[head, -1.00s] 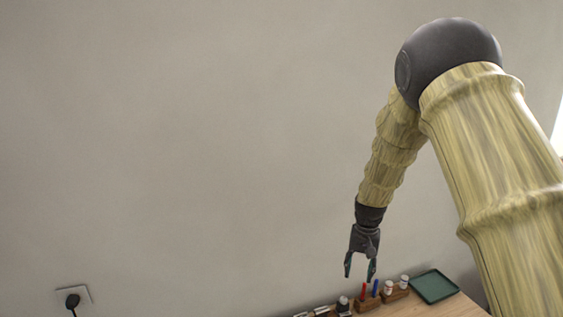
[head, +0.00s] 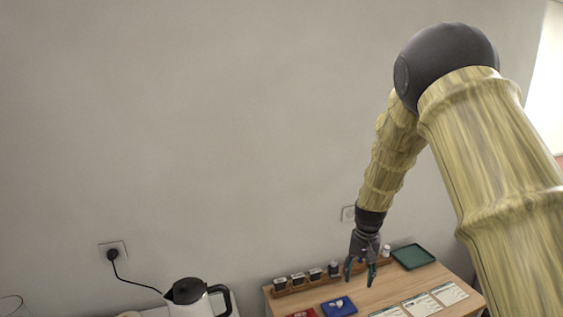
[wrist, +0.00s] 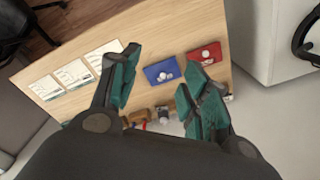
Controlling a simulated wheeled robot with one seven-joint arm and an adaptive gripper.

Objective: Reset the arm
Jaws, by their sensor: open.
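My gripper (head: 361,270) hangs from my arm, pointing down above the back part of the wooden counter (head: 385,292) in the head view. In the wrist view my gripper (wrist: 156,95) shows two teal-padded fingers spread wide apart with nothing between them. A blue tray (wrist: 162,72) with small pale items lies on the counter beyond the fingertips, and a red tray (wrist: 205,54) lies to its right. The gripper touches nothing that I can see.
A row of small holders (head: 297,279) lines the counter's back edge. A green tray (head: 412,256) sits at the back right. White printed sheets (head: 421,304) lie at the front. A kettle (head: 190,300) stands at left, with a corded wall socket (head: 113,250) behind.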

